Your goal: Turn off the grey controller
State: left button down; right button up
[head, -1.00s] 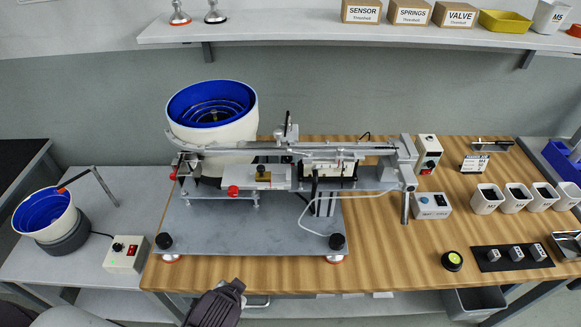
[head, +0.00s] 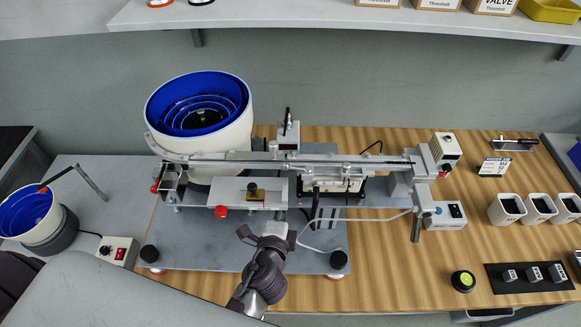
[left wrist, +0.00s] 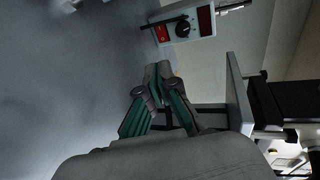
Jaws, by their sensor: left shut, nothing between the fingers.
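I cannot tell the switch's position. My left gripper (head: 267,238) is over the front of the metal base plate, well left of the controller. Its fingers are shut and empty, and their tips (left wrist: 158,70) lie below the controller in the wrist picture. My right gripper is not in view.
The feeder rail (head: 300,161) and white bowl (head: 235,135) stand behind my gripper. A blue-grey switch box (head: 445,215) sits right of the rail. Another controller (head: 118,251) is at the left.

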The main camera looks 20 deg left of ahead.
pick_arm(q)
jog(key=shift+w+f, duration=0.1)
jog(key=shift+w, duration=0.15)
jog(key=p+x, duration=0.1)
jog(key=x, duration=0.5)
jog(key=shift+w+a, duration=0.1)
jog(key=shift+w, duration=0.05)
jog(key=x, duration=0.5)
jog(key=shift+w+r+p, duration=0.2)
jog(key=shift+w+p, duration=0.1)
jog(key=shift+w, duration=0.15)
jog(key=shift+w+a, duration=0.2)
jog(key=shift+w, duration=0.45)
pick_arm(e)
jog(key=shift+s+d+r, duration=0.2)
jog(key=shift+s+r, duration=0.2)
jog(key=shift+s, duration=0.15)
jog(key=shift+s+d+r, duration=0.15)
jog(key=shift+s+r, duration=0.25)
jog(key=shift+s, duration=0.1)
